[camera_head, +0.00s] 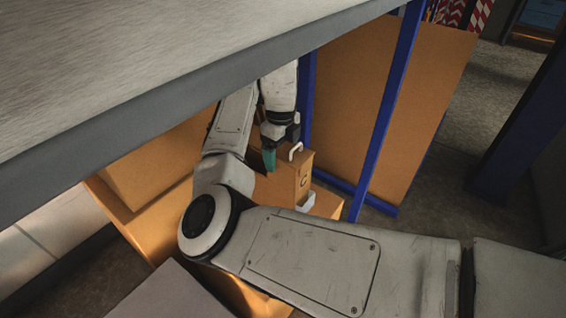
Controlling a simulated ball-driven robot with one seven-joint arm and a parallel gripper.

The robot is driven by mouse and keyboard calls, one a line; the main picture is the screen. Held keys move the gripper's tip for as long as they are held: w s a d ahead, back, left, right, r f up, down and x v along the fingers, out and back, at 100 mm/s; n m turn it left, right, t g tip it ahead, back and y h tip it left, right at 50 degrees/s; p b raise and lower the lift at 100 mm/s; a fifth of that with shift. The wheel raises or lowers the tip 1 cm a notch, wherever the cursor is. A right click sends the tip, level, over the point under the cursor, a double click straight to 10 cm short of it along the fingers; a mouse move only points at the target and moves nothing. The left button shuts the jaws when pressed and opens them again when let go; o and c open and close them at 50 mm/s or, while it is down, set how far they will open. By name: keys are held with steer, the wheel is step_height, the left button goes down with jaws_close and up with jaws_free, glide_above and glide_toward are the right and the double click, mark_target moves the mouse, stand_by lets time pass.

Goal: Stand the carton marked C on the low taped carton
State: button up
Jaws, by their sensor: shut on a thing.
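A small brown carton (302,180) with a white handle on top sits under the overhanging grey surface, near the picture's middle. A small dark mark shows on its right face, too small to read for certain. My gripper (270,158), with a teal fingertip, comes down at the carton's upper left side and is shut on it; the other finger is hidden. A lower brown carton (327,203) shows below and to the right, with a pale patch that may be tape. My arm hides much of it, and I cannot tell whether the two cartons touch.
A wide grey surface (150,75) hangs over the upper left. Larger brown boxes (145,222) stand at the lower left. A blue frame post (388,105) and a tall brown panel (425,110) stand close on the right. Open floor (490,100) lies beyond them.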

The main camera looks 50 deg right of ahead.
steer(key=shift+d+f, duration=0.3)
steer(key=shift+f, duration=0.05)
steer(key=shift+d+f, duration=0.15)
steer(key=shift+f, duration=0.75)
steer(key=shift+d+f, duration=0.1)
steer(key=shift+f, duration=0.8)
steer(key=o, duration=1.4)
steer(key=shift+f, duration=0.1)
step_height(320, 180, up, 12)
steer(key=shift+r, duration=0.1)
